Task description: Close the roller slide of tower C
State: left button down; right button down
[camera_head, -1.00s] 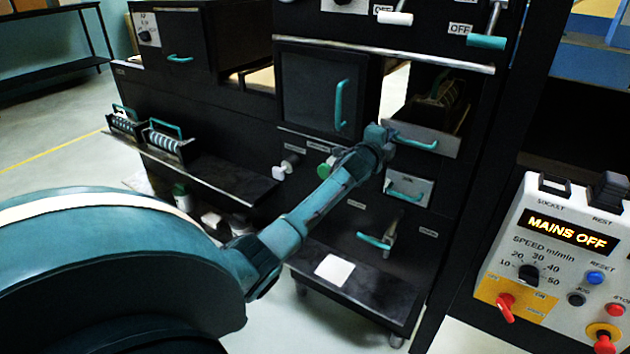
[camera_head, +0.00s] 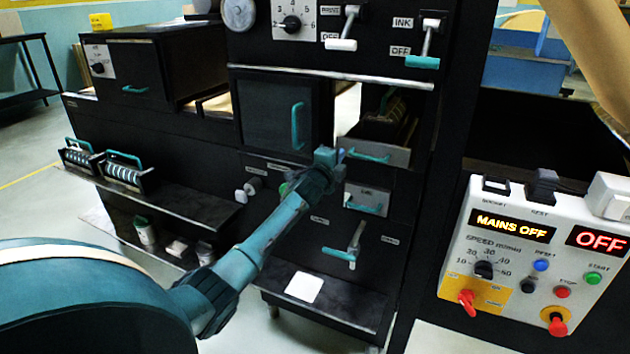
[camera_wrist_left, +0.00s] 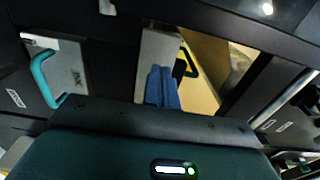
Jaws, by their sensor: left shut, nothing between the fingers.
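The roller slide (camera_head: 392,156) of the tower has a pale grey front and a teal handle (camera_head: 369,157). It appears to stand out from the dark frame, with a dark roller (camera_head: 385,130) visible behind its front. My left gripper (camera_head: 339,156) is at the left end of this handle; whether it touches cannot be told. In the left wrist view its blue fingers (camera_wrist_left: 162,86) are together and empty, in front of the grey slide front (camera_wrist_left: 158,48). My right gripper is not in view.
A small drawer (camera_head: 367,199) with a teal handle sits below the slide. A dark door (camera_head: 270,112) with a teal handle is to the left. A control box (camera_head: 520,240) reading MAINS OFF stands at the right. A dark shelf (camera_head: 180,195) juts out at left.

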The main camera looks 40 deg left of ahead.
pick_arm(q)
jog(key=v, duration=1)
jog(key=shift+s+f, duration=0.15)
jog(key=shift+f, duration=0.05)
